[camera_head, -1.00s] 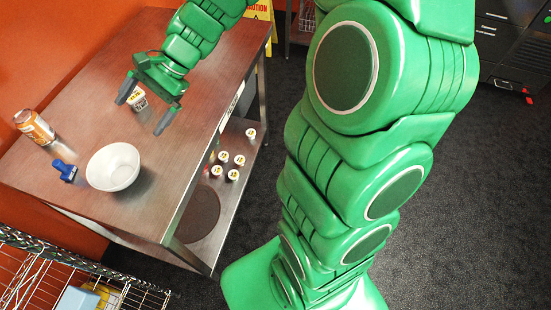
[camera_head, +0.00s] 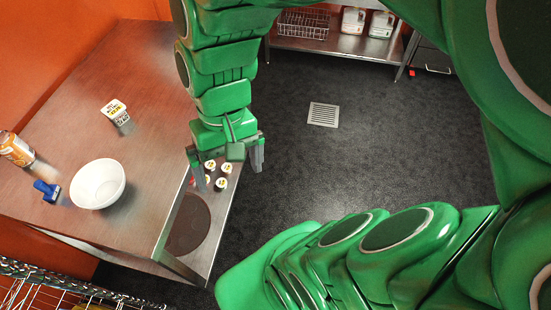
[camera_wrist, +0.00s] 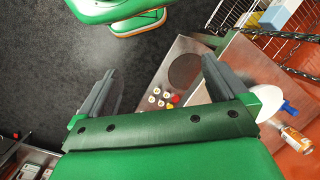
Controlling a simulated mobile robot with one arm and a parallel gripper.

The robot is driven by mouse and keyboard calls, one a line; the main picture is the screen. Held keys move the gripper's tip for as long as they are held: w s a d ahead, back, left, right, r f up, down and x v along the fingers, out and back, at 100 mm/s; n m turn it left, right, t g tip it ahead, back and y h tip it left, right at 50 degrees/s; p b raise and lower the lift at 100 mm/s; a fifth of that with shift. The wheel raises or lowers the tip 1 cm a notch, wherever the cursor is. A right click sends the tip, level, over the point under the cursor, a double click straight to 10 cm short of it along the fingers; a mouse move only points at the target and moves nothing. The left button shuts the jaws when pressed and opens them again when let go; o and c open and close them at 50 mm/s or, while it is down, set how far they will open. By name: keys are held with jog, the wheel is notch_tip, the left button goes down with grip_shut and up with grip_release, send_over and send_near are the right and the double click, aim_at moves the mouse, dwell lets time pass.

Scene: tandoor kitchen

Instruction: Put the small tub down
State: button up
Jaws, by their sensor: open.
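The small tub (camera_head: 115,110), white with a dark printed label, stands on the steel table (camera_head: 75,140) toward its far part. Nothing holds it. My gripper (camera_head: 228,182) is open and empty, past the table's right edge and well to the right of the tub. In the wrist view my gripper (camera_wrist: 152,95) shows its two fingers spread with nothing between them. I do not make out the tub in the wrist view.
A white bowl (camera_head: 98,184), a blue stamp-like tool (camera_head: 47,190) and an orange can (camera_head: 16,149) stand on the table's near left. Several small lidded pots (camera_head: 222,184) and a dark round disc (camera_head: 188,225) are on the lower shelf. A wire rack (camera_head: 60,285) is at the front left.

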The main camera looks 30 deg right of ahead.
jog(key=shift+n+h, duration=0.4)
jog(key=shift+h, duration=0.5)
jog(key=s+d, duration=0.2)
jog(key=d, duration=0.1)
jog(key=s+d, duration=0.1)
jog(key=shift+s+d+r, duration=0.3)
jog(key=shift+r, duration=0.05)
